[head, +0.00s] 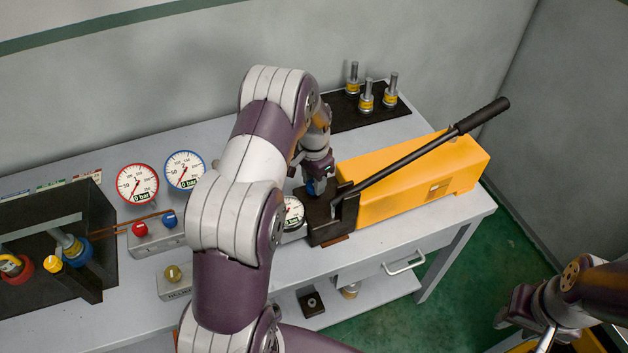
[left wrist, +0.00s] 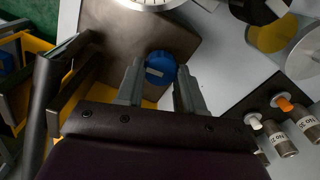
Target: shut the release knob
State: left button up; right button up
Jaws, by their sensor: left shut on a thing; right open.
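The release knob, a round blue cap with a pale mark, (left wrist: 160,67) sits on the dark block of the hand pump, between the two fingers of my left gripper (left wrist: 160,88) in the left wrist view. In the head view my left gripper (head: 317,184) points down at the pump's dark front block (head: 328,222), and the knob is mostly hidden there. The left gripper is shut on the knob. My right gripper (head: 513,312) is open at the lower right, far from the pump, its fingers only partly clear.
The yellow pump body (head: 415,190) and its long black lever (head: 420,152) stand right of my left gripper. Two gauges (head: 137,184) and a red and blue knob block (head: 158,232) are to the left. Several metal fittings stand on a black mat (head: 345,115) behind.

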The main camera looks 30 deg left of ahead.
pick_arm(q)
jog(key=shift+w+r+m, duration=0.1)
jog(key=shift+r+m, duration=0.1)
jog(key=shift+m, duration=0.4)
jog(key=o, duration=0.9)
jog(key=shift+o, duration=0.7)
notch_tip(320, 180, up, 7)
jog(key=shift+r+b, duration=0.1)
jog(key=shift+b, duration=1.15)
notch_tip(320, 180, up, 6)
jog(key=p, duration=0.2)
send_over(313, 184)
jog(key=shift+f, duration=0.25)
